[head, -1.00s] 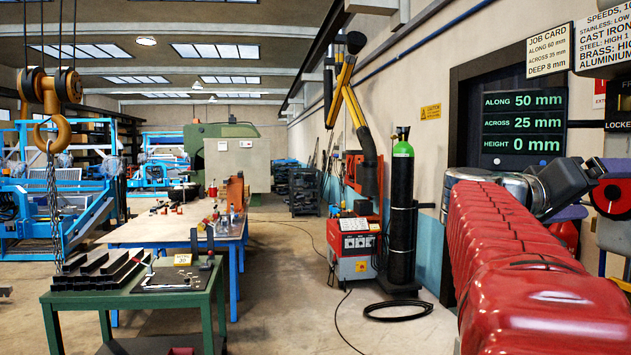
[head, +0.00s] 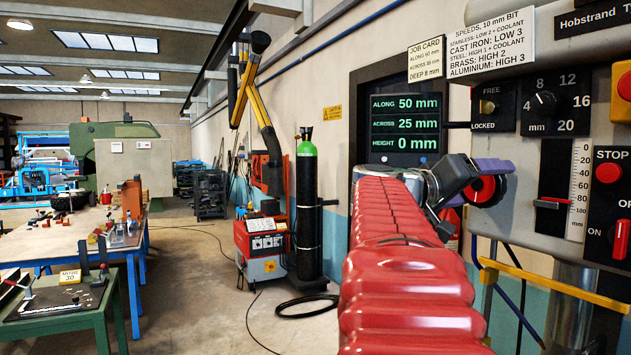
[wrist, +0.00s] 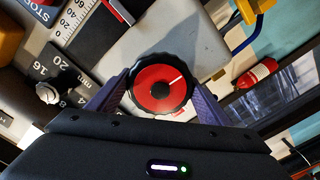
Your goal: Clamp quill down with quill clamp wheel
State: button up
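The quill clamp wheel (head: 487,189) has a red face and a black rim, on the front of the grey machine head. In the wrist view the wheel (wrist: 160,88) faces me, with a white line on its face pointing to the upper right. My gripper (head: 478,178) is at the wheel. Its purple fingers (wrist: 158,96) lie on either side of the rim, very close to it; I cannot tell whether they press on it. The quill itself I cannot make out for certain; a shiny metal cylinder (head: 574,305) shows below the head.
A FREE/LOCKED panel (head: 487,107) with a brass-coloured knob sits above the wheel. A yellow bar (head: 550,286) runs below.

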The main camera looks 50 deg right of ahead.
jog(key=c, duration=0.5)
jog(key=shift+f+n, duration=0.1)
jog(key=shift+n, duration=0.4)
jog(key=o, duration=1.1)
jog(key=shift+c, duration=0.2)
jog(key=shift+w+a, duration=0.1)
jog(key=v, duration=1.3)
jog(key=shift+a, duration=0.2)
jog(key=shift+w, duration=0.1)
